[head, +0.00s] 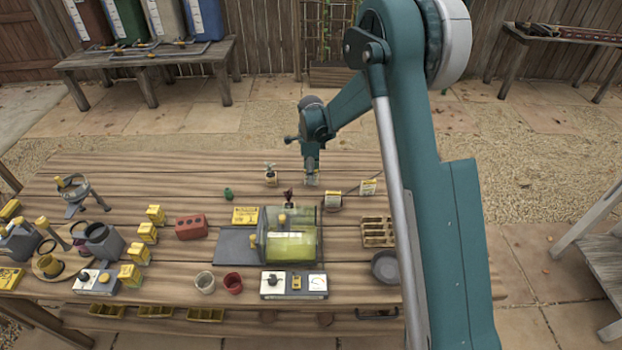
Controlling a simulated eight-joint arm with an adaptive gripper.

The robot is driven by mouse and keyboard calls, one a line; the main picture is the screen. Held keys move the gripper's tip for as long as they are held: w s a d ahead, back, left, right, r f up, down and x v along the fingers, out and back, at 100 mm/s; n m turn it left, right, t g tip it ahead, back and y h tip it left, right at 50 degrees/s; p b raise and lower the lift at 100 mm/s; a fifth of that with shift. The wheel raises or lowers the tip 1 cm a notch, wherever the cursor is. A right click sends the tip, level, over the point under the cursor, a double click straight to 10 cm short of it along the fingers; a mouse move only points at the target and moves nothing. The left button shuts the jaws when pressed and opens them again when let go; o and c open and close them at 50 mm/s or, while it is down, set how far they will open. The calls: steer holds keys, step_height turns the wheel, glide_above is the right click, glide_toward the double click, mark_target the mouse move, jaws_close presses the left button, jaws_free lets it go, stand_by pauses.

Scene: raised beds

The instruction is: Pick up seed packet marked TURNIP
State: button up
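My gripper (312,170) points down over the far middle of the wooden table (130,185). A small yellow and pale thing shows right at its fingertips, partly hidden. I cannot tell whether the fingers are around it or only above it. Small pale and yellow pieces that may be seed packets stand nearby: one to the left (270,176), one to the right and nearer (333,200), one farther right (368,187). The lettering is too small to read, so I cannot tell which is marked TURNIP.
A clear-sided box with yellow-green contents (291,245) stands in front of the gripper. Near it are a red block (191,227), a wooden compartment tray (378,232) and a dark bowl (386,267). Yellow boxes (148,232) and grey pots crowd the left.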

steer(key=shift+f, duration=0.65)
steer(key=shift+c, duration=0.5)
steer(key=c, duration=0.8)
